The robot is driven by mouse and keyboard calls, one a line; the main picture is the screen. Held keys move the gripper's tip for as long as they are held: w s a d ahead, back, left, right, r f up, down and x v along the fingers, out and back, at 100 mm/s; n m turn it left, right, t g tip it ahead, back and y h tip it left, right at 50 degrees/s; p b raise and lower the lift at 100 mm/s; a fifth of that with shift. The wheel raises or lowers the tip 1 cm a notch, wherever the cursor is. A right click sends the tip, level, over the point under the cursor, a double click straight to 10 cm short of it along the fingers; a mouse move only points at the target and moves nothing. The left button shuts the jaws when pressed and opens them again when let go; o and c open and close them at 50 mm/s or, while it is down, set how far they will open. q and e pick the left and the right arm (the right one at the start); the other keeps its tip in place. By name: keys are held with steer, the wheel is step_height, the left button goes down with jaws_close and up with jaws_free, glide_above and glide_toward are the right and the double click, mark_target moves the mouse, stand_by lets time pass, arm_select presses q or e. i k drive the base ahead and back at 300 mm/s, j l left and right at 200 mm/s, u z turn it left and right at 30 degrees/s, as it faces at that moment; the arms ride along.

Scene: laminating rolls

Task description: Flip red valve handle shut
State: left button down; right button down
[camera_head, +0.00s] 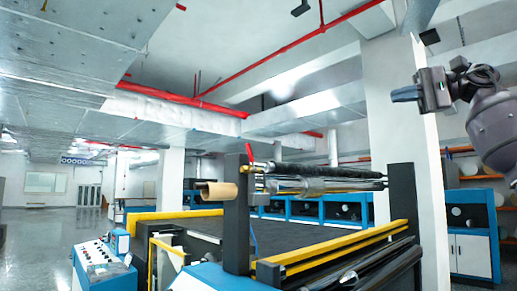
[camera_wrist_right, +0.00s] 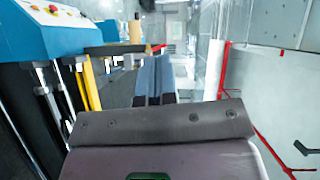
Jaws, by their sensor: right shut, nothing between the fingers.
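The red valve handle (camera_head: 249,153) stands up, slightly tilted, beside the top of a dark post at the left end of the rollers. A small red part, probably the same handle, shows just beyond my fingers in the right wrist view (camera_wrist_right: 158,47). My right gripper (camera_head: 394,94) is high at the right of the head view, well apart from the handle, and points left. Its blue-grey fingers are together and empty, also in the right wrist view (camera_wrist_right: 154,64). My left gripper is not in view.
The laminating machine has a dark post (camera_head: 236,215), rollers (camera_head: 325,178) and yellow rails (camera_head: 335,247). A cardboard roll (camera_head: 216,191) sits left of the post. A control panel (camera_head: 100,262) stands at lower left. A white pillar (camera_head: 393,110) rises behind my right gripper.

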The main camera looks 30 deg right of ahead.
mark_target(248, 145)
steer(key=i, duration=1.5)
